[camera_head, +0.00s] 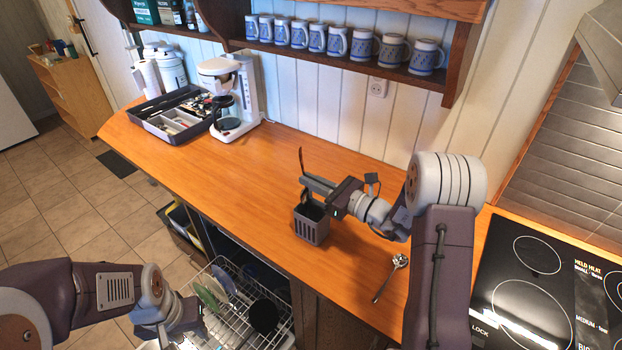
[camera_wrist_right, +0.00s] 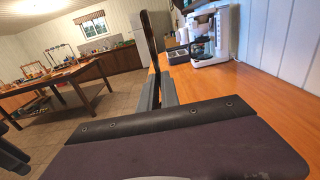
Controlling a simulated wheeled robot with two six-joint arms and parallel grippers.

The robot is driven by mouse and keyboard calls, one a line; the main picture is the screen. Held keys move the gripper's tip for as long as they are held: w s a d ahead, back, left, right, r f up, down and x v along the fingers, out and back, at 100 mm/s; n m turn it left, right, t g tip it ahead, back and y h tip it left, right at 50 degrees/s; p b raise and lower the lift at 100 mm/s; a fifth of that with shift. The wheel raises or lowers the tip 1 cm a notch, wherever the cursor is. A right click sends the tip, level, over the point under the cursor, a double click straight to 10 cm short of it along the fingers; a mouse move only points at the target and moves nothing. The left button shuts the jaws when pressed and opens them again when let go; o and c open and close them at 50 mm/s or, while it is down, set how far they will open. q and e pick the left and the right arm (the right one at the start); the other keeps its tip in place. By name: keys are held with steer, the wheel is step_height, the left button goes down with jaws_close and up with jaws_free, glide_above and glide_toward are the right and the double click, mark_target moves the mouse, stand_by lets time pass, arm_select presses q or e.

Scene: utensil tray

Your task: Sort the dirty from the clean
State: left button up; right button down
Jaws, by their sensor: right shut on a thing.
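My right gripper (camera_head: 318,188) is shut on a thin dark utensil (camera_head: 301,160), held upright above the counter. The utensil also shows between the fingers in the right wrist view (camera_wrist_right: 149,42); its kind is unclear. A grey slotted basket (camera_head: 311,230) stands on the counter just below and in front of this gripper. Its inside is dark and partly hidden by the arm. A metal spoon (camera_head: 384,280) lies on the counter right of the basket. The utensil tray (camera_head: 155,127) at the far left holds several utensils. My left gripper (camera_head: 197,322) is low over the dishwasher rack, its fingers unclear.
The pulled-out dishwasher rack (camera_head: 278,327) holds plates and a dark bowl below the counter's front edge. A coffee maker (camera_head: 243,92) stands beside the tray. A cooktop (camera_head: 520,290) is at the right. Mugs line the shelf above. The counter's middle is clear.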

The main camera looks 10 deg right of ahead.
mark_target(306, 193)
steer(key=shift+f+b, duration=2.15)
steer(key=shift+f, duration=0.5)
steer(key=c, duration=1.5)
jaws_free()
steer(key=b+v, duration=0.1)
steer(key=v, duration=0.8)
steer(key=shift+s, duration=0.1)
